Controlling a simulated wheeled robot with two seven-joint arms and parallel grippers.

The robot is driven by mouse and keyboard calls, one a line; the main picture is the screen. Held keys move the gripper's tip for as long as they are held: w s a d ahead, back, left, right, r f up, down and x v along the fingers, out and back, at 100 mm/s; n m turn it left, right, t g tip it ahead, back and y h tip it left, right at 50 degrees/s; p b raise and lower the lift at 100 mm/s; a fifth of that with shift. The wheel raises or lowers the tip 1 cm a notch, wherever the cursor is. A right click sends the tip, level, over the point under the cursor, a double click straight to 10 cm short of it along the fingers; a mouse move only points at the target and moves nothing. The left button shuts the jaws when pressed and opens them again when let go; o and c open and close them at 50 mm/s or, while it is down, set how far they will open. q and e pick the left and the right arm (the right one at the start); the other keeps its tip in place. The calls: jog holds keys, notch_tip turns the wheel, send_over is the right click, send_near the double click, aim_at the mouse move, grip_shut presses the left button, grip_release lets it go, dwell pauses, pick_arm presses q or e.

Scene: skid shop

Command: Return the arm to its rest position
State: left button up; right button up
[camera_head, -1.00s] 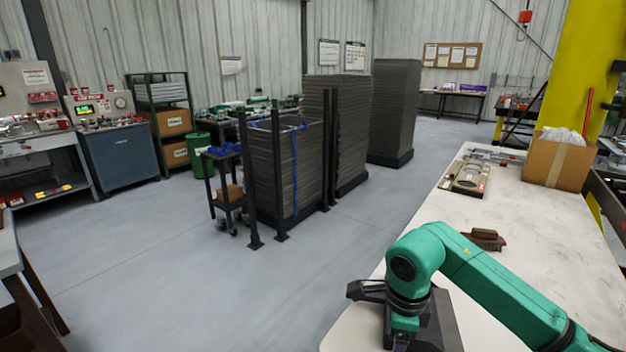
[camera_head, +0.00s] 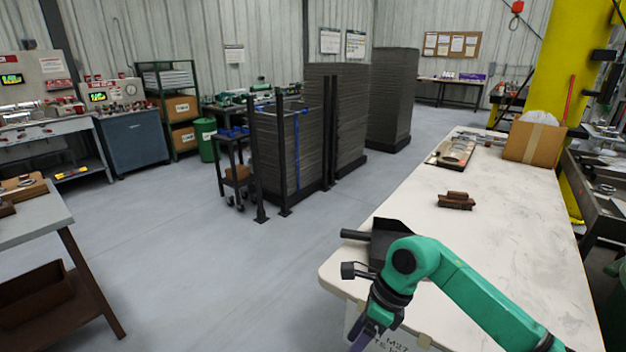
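My green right arm (camera_head: 465,290) comes in from the lower right and bends down at the table's near left corner. Its black wrist and gripper (camera_head: 368,330) hang in front of the table edge, pointing down, with a purple part running to the bottom edge. The fingertips are cut off or too small to read. A dark dustpan-like object (camera_head: 388,232) lies on the pale worktable (camera_head: 500,240), just behind my wrist and apart from the gripper. Its handle points left past the table edge. My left arm is not in view.
A brown brush (camera_head: 456,201), a flat case (camera_head: 454,150) and a cardboard box (camera_head: 535,140) stand on the worktable. Another bench (camera_head: 35,220) is at the left. Stacked dark panels (camera_head: 335,120) and a small cart (camera_head: 234,172) stand beyond open grey floor.

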jog(key=w+a+m+t+y, duration=0.1)
jog(key=w+a+m+y, duration=0.3)
jog(key=a+m+y, duration=0.35)
jog(key=w+d+f+m+t+y, duration=0.2)
jog(key=w+d+f+m+t, duration=0.25)
jog(key=w+m+t, duration=0.5)
jog(key=s+d+f+m+t+h, duration=0.1)
jog(key=s+d+f+m+h, duration=0.1)
jog(key=d+f+m+h, duration=0.5)
jog(key=s+d+f+m+t+h, duration=0.15)
jog(key=d+f+m, duration=0.35)
jog(key=f+m, duration=0.55)
jog(key=s+d+f+m+g+h, duration=0.2)
jog(key=s+d+f+m, duration=0.15)
jog(key=s+f, duration=0.5)
jog(key=s+d+f+m+g+h, duration=0.2)
jog(key=s+d+f+m, duration=0.15)
jog(key=s+f, duration=0.5)
jog(key=s+d+f+m+g, duration=0.1)
jog(key=s+f, duration=0.4)
jog(key=s, duration=0.7)
jog(key=s+d+f+m+g+h, duration=0.1)
jog(key=s+f+m+g, duration=0.3)
jog(key=s, duration=0.9)
jog(key=shift+d+f+m+g+h, duration=0.15)
jog(key=shift+f+m+g+h, duration=0.2)
jog(key=shift+f+g, duration=0.4)
